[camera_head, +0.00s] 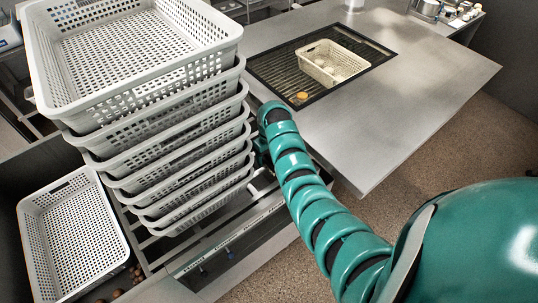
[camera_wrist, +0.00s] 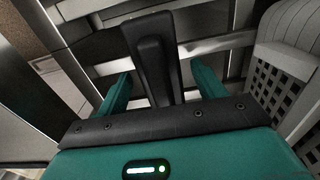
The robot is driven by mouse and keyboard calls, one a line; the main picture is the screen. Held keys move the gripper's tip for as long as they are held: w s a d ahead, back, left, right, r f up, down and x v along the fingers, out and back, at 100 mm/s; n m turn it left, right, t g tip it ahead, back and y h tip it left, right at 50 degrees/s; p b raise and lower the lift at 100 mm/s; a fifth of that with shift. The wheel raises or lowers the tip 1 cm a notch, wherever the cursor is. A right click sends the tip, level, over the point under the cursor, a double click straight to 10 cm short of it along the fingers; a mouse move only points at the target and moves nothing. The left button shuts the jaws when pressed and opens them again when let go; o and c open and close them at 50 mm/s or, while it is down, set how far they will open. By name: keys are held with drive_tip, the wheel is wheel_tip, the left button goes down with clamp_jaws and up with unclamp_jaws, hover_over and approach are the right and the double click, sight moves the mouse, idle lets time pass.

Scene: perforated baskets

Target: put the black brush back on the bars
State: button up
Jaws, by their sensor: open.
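The black brush (camera_wrist: 153,50) shows in the wrist view as a long dark shape, over the metal bars (camera_wrist: 215,43). It extends between the two teal fingers of my gripper (camera_wrist: 162,74), which stand apart on either side of it with visible gaps. Whether the brush rests fully on the bars is hard to tell, and its near end is hidden by the gripper body. In the head view my gripper is mostly hidden by my arm and the basket stack, and I cannot make out the brush there.
A tall stack of grey perforated baskets (camera_head: 180,142) stands just left of my arm; a basket wall (camera_wrist: 285,85) is close at right in the wrist view. Another basket (camera_head: 72,232) sits lower left. A cream basket (camera_head: 333,65) stands on the counter grate. The counter (camera_head: 420,75) is largely clear.

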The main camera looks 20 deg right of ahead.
sight(269, 154)
drive_tip(key=shift+r+b, duration=0.5)
drive_tip(key=shift+r, duration=0.1)
wheel_tip(269, 154, up, 9)
drive_tip(key=p, duration=0.2)
drive_tip(key=shift+p, duration=0.35)
drive_tip(key=shift+r+p, duration=0.95)
drive_tip(key=shift+s+f, duration=0.1)
drive_tip(key=shift+s, duration=0.05)
